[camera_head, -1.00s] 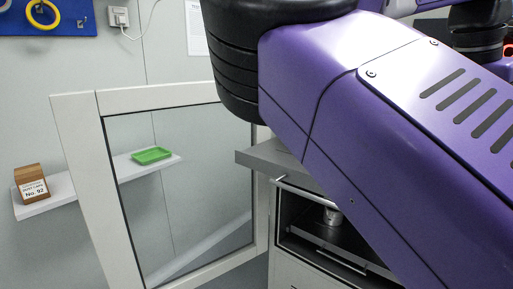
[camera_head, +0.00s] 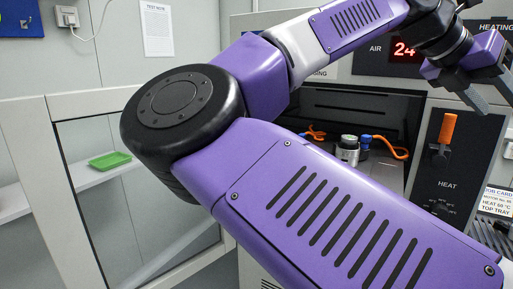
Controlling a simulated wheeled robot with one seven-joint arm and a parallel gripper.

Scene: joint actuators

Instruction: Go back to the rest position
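My purple and black arm fills the middle of the head view. It bends at a large black elbow joint at left centre, and its forearm reaches up to the right. My gripper (camera_head: 497,100) is at the upper right, in front of the panel with the red display. Its two grey fingers are apart, with nothing visible between them. The right edge of the picture cuts off part of it.
An open chamber (camera_head: 372,104) behind my arm holds a metal cylindrical part (camera_head: 347,150) with orange connectors. An orange lever (camera_head: 446,128) marked HEAT is below my gripper. A framed glass door (camera_head: 28,150) stands open at left. A green tray (camera_head: 110,160) lies on a shelf.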

